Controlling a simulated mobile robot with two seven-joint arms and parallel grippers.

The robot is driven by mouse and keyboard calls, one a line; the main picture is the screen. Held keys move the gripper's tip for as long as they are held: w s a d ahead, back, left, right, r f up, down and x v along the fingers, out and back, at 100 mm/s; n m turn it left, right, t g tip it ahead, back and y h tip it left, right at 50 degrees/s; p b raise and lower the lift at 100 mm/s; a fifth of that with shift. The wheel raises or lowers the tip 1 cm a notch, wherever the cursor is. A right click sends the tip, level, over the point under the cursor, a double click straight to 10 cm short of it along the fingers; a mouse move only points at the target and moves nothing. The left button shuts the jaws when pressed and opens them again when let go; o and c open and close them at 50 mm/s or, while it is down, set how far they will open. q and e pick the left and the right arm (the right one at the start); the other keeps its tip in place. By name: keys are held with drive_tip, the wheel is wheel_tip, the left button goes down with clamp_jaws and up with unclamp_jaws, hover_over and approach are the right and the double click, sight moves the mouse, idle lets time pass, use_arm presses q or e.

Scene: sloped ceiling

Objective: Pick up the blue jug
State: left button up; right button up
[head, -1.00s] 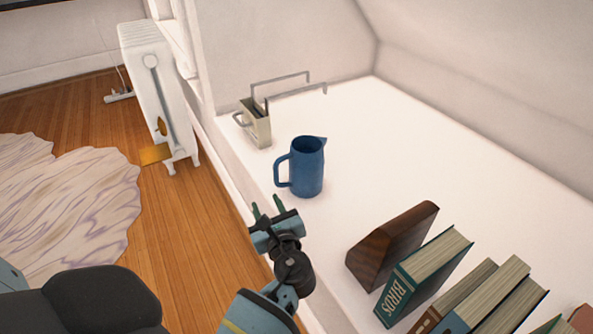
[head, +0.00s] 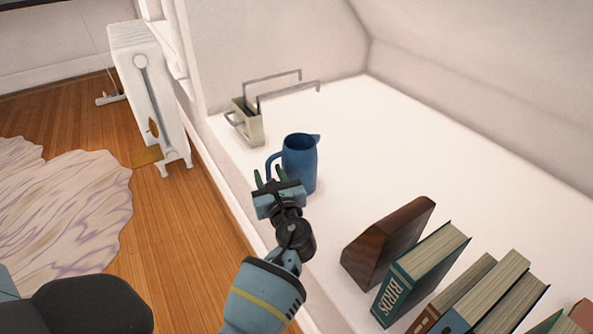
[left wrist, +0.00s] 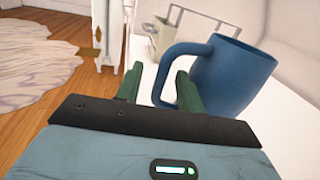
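The blue jug (head: 301,160) stands upright on the white surface, its handle towards the left. It also shows in the left wrist view (left wrist: 235,75), filling the upper right. My left gripper (head: 269,175) is at the jug's handle side, low and close to it. In the left wrist view its two green fingers (left wrist: 158,82) are apart, with the handle appearing between them and the right finger overlapping the handle's opening. I cannot tell if either finger touches the jug. My right gripper is not in view.
A beige holder (head: 247,122) with a grey metal frame stands behind the jug. A dark wooden bookend (head: 388,244) and several books (head: 420,270) stand at the front right. White surface (head: 400,150) to the jug's right is clear. A white radiator (head: 150,95) stands on the left.

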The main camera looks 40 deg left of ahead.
use_arm(q)
drive_tip(key=x, duration=0.2)
drive_tip(key=shift+w+a+f+b, duration=0.15)
drive_tip(key=shift+w+f+b, duration=0.15)
drive_tip(key=shift+b, duration=0.1)
drive_tip(key=shift+w+a+r, duration=0.15)
drive_tip(key=shift+w+a, duration=0.1)
drive_tip(key=shift+a, duration=0.15)
clamp_jaws()
idle(0.6)
drive_tip(key=shift+r, duration=0.1)
